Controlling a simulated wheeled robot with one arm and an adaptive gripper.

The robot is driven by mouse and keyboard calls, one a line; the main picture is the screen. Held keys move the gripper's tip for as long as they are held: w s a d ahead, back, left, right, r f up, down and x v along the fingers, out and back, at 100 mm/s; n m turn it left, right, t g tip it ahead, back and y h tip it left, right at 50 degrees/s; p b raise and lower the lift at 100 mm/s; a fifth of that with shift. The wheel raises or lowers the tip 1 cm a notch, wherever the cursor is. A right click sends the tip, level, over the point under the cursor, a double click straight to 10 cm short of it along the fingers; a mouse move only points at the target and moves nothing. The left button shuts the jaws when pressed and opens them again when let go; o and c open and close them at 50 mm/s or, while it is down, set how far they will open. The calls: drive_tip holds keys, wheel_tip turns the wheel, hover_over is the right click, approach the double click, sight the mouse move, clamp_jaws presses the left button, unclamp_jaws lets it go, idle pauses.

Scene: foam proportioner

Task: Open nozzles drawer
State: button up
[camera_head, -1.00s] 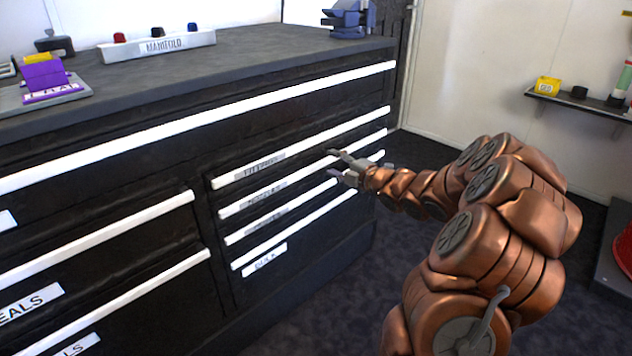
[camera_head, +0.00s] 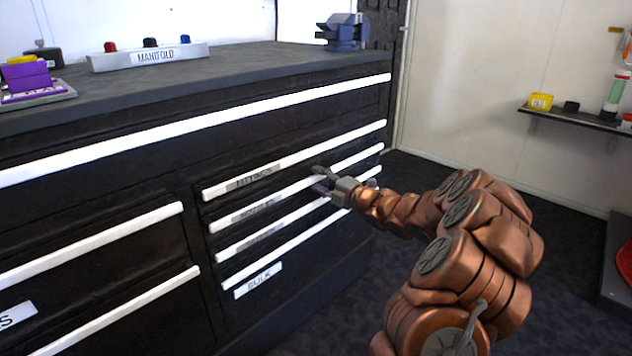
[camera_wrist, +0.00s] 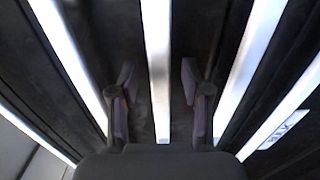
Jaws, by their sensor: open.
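The drawer stack has several narrow drawers with long white bar handles. The second drawer's label (camera_head: 245,213) is too blurred to read surely. It sits between the FITTINGS drawer above and another blurred-label drawer below. The second drawer's white handle (camera_head: 285,192) looks shut in line with its neighbours. My gripper (camera_head: 320,181) is open at the right half of that handle, one finger above and one below. In the wrist view the handle bar (camera_wrist: 157,60) runs between the spread fingers of my gripper (camera_wrist: 160,95). I cannot tell whether the fingers touch it.
The FITTINGS handle (camera_head: 300,159) lies just above and the third handle (camera_head: 270,228) just below, both close to my fingers. The BULK label (camera_head: 258,281) is at the bottom. A manifold block (camera_head: 150,56) and a vise (camera_head: 343,32) stand on the top.

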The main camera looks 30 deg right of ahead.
drive_tip(key=shift+x, duration=0.85)
clamp_jaws()
